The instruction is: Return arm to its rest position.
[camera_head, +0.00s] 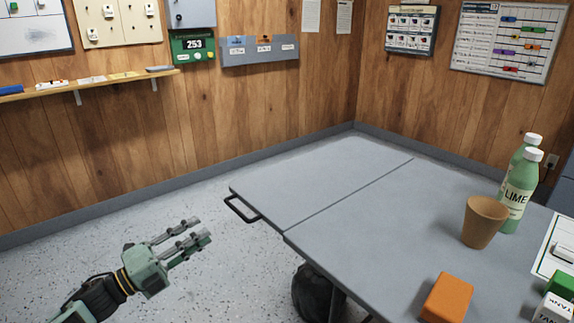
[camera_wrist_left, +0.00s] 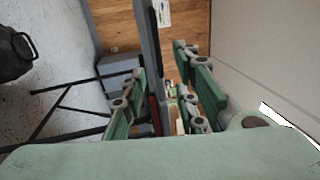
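My left gripper (camera_head: 200,231) is at the lower left in the head view, over the speckled floor and left of the table. Its green and grey fingers are apart, with nothing between them. In the left wrist view the same gripper (camera_wrist_left: 160,80) shows its two fingers spread, with only background between them. My left arm comes in from the bottom left corner. My right gripper and arm are in neither view.
A grey table (camera_head: 330,185) fills the right, with a handle (camera_head: 241,210) on its near left edge. On it are a brown cup (camera_head: 483,222), green bottles (camera_head: 517,190) and an orange block (camera_head: 447,299). A dark bag (camera_head: 312,293) is below. Floor around the gripper is clear.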

